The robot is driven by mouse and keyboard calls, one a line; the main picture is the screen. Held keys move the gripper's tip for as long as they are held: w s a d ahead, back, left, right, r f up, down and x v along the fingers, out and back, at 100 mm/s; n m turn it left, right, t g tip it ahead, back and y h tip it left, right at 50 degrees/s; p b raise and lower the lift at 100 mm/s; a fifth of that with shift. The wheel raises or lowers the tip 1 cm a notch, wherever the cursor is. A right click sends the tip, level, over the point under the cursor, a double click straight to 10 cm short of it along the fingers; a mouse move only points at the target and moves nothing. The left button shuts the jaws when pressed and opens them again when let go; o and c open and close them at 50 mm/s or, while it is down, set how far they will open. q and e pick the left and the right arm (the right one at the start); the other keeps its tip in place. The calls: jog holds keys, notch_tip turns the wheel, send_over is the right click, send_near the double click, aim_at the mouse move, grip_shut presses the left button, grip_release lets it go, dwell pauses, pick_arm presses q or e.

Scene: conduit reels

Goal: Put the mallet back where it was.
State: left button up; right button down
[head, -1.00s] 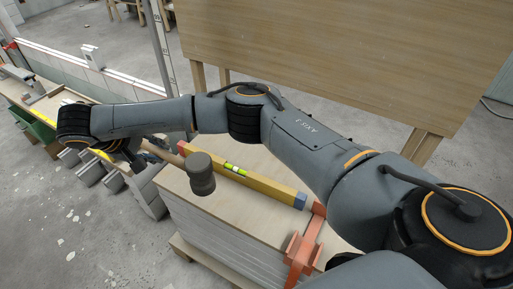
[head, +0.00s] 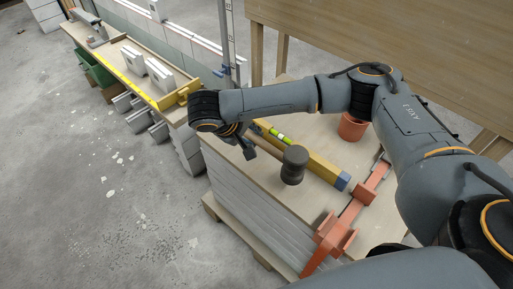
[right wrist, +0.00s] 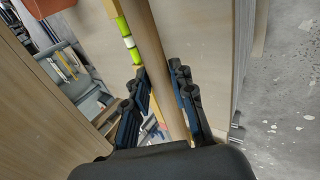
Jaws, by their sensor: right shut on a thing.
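The mallet has a dark grey, round head (head: 293,165) and a wooden handle. In the head view its head shows over the near part of the wooden tabletop, in front of the yellow level (head: 322,168). I cannot tell whether the head touches the top. My right gripper (head: 247,147) is shut on the mallet's handle, beyond the head at the left end. In the right wrist view the handle (right wrist: 153,45) runs between the two fingers, with the level's green vial beside it. My left gripper is not in view.
An orange clamp (head: 338,236) lies across the right part of the tabletop (head: 262,187). A reddish pot (head: 352,127) stands behind, close to my right arm. A long bench with a yellow rail (head: 139,83) and white blocks (head: 160,74) is at left. The near floor is clear.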

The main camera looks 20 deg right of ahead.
jog(key=f, duration=0.2)
jog(key=s+f, duration=0.1)
jog(key=shift+d+f+b, duration=0.25)
jog(key=shift+d+b, duration=0.1)
jog(key=shift+d, duration=0.05)
jog(key=shift+w+f, duration=0.1)
jog(key=shift+f, duration=0.35)
jog(key=c, duration=1.1)
grip_release()
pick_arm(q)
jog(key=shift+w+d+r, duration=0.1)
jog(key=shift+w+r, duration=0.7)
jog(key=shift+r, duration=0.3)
pick_arm(e)
jog(key=shift+r, duration=0.1)
